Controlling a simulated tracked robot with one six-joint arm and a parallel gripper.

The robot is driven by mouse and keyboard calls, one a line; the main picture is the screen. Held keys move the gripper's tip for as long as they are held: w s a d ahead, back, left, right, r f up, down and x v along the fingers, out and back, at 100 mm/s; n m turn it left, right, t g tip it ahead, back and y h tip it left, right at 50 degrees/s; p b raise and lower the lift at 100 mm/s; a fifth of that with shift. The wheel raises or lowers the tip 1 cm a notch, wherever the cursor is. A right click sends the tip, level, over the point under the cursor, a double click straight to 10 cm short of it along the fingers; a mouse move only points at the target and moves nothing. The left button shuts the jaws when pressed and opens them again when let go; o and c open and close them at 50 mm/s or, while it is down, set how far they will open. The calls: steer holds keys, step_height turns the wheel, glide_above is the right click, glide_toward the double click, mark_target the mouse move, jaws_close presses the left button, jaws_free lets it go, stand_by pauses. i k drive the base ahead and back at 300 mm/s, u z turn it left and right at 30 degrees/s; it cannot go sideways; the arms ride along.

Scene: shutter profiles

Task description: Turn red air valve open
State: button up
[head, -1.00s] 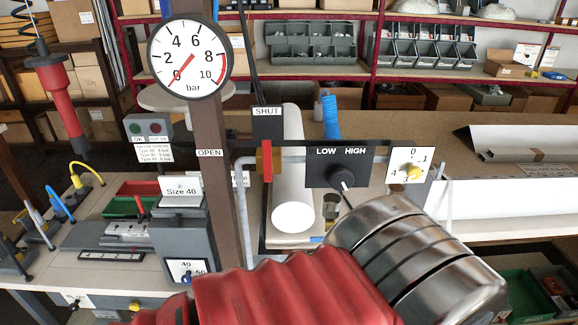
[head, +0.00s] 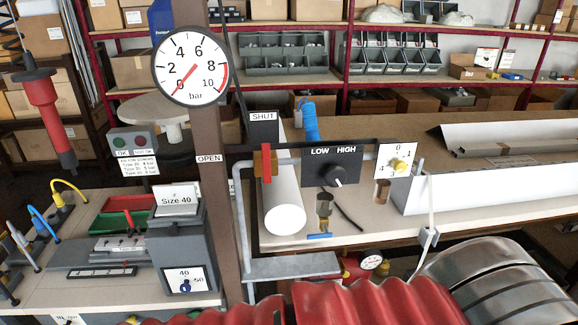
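The red air valve (head: 258,163) is a small red lever beside a brass body on the grey pipe, in the middle of the head view. The lever stands upright, under the SHUT sign (head: 263,116). The OPEN sign (head: 208,158) is to its left, on the brown post. The round bar gauge (head: 190,64) above left has its red needle near 0. My arm, with red bellows and a metal joint, fills the bottom right, below and apart from the valve. My gripper is outside the picture.
Right of the valve are the LOW/HIGH knob panel (head: 337,165) and the numbered dial (head: 398,160). A white roll (head: 285,207) lies just below the valve. The brown post (head: 213,220) stands close on its left. A grey box (head: 185,245) marked Size 40 is further left.

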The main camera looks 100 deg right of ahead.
mark_target(266, 148)
steer(key=z, duration=2.05)
steer(key=k, duration=0.65)
steer(key=z, duration=0.85)
steer(key=i, duration=0.4)
steer(key=z, duration=0.05)
